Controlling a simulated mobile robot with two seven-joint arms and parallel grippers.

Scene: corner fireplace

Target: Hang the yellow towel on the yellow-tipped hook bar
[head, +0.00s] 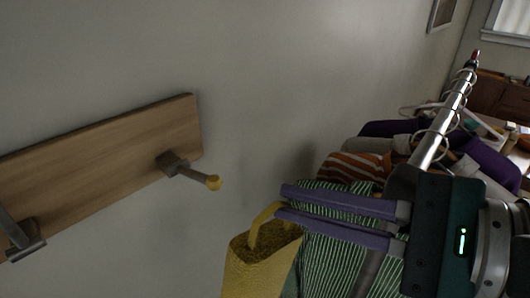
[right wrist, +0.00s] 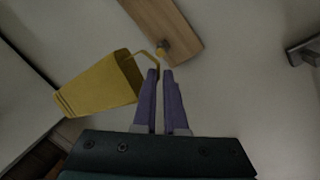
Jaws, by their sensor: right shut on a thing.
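The yellow towel (head: 260,262) hangs from my right gripper (head: 282,203) by a loop at its top. The right gripper's purple fingers are shut on that loop, and the towel's lower part is cut off by the frame edge. The yellow-tipped hook bar (head: 191,173) sticks out from a wooden wall board, to the left of and a little above the fingertips. The loop and the bar are apart in the head view. In the right wrist view the towel (right wrist: 100,86) is left of the fingertips (right wrist: 160,72), and the yellow tip (right wrist: 161,52) shows just beyond them. My left gripper is not in view.
The wooden board (head: 90,155) is fixed to the wall and carries another metal hook (head: 22,240) at lower left. A metal rod (head: 440,133) with several hung garments lies behind my right gripper. The wall between board and garments is bare.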

